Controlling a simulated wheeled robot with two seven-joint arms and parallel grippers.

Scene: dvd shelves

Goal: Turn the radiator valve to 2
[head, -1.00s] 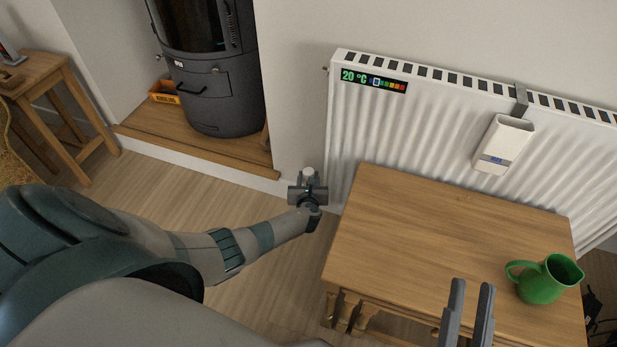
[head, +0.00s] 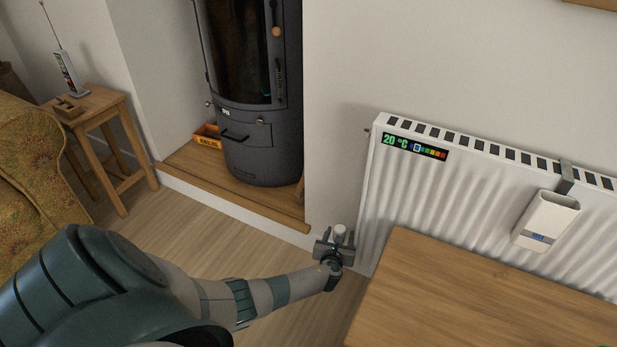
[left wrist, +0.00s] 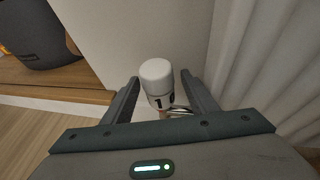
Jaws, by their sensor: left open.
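The white radiator valve (left wrist: 157,80) stands upright between the spread fingers of my left gripper (left wrist: 160,95) in the left wrist view. A black "1" shows on its lower part facing the camera, with part of another mark at its right edge. No finger visibly touches it. In the head view the valve (head: 340,231) shows as a small white cap just beyond my left gripper (head: 334,246), by the lower left end of the white radiator (head: 400,200). My right gripper is out of view.
A wooden table (head: 450,295) stands close in front of the radiator, right of my left arm. A white humidifier (head: 546,220) hangs on the radiator. A dark stove (head: 262,145) stands on a raised wooden hearth (head: 235,186) to the left. Pale floor lies between.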

